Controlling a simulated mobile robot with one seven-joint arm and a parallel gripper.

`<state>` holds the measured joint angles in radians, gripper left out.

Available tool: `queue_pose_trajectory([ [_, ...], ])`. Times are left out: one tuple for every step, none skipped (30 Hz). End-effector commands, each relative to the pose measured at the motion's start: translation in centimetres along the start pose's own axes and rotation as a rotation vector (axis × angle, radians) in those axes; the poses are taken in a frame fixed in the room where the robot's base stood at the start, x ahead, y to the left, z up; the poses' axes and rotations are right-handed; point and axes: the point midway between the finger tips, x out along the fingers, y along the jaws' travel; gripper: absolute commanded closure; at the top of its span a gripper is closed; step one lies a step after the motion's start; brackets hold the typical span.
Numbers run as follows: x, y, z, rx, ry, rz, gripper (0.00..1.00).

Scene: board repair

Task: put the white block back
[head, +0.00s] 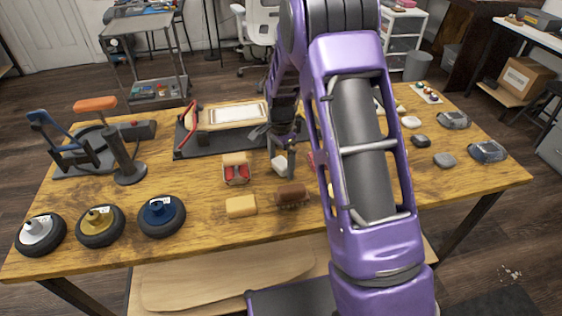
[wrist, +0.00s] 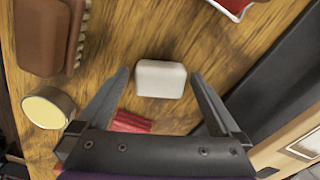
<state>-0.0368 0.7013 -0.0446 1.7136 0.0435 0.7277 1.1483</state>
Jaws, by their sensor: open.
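The white block (head: 279,164) lies on the wooden table near its middle, close to my gripper (head: 281,152). In the wrist view the white block (wrist: 161,79) is a small rounded off-white piece lying flat on the wood. My gripper (wrist: 159,76) is open, with one finger on each side of the block. A gap shows between each finger and the block, so neither appears to touch it. Whether the fingertips are at the block's height or above it, I cannot tell. My arm hides part of the table to the right of the block.
A brown brush (head: 292,193) and a yellow block (head: 241,206) lie toward the front. A red-and-tan piece (head: 236,168) sits left. A board on a dark stand (head: 185,152) is behind. In the wrist view, a round tin (wrist: 47,107) and red piece (wrist: 131,122) are close by.

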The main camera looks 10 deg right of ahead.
Motion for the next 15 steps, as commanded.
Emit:
queue_pose_trajectory([
  [-0.3, 0.0, 0.0, 0.000, 0.000, -0.001, 0.00],
  [-0.6, 0.0, 0.0, 0.000, 0.000, -0.001, 0.00],
  [-0.9, 0.0, 0.0, 0.000, 0.001, -0.001, 0.00],
  [-1.3, -0.1, 0.0, 0.000, 0.001, -0.002, 0.00],
  [-1.8, -0.1, 0.0, 0.000, 0.002, -0.003, 0.00],
  [-2.5, -0.1, 0.0, 0.000, 0.002, -0.004, 0.00],
  [-3.1, -0.1, 0.0, 0.000, 0.002, -0.004, 0.00],
  [-3.8, -0.1, 0.0, 0.000, 0.002, -0.005, 0.00],
  [-4.7, -0.1, 0.0, 0.000, 0.002, -0.005, 0.00],
  [-5.4, -0.1, 0.0, 0.000, 0.002, -0.005, 0.00],
  [-6.1, -0.1, 0.0, 0.000, 0.002, -0.005, 0.00],
  [-7.0, -0.1, 0.0, 0.000, 0.002, -0.005, 0.00],
  [-7.6, -0.1, 0.0, 0.000, 0.002, -0.005, 0.00],
  [-8.2, -0.1, 0.0, 0.000, 0.001, -0.003, 0.00],
  [-9.0, -0.1, 0.0, 0.000, 0.002, -0.004, 0.00],
])
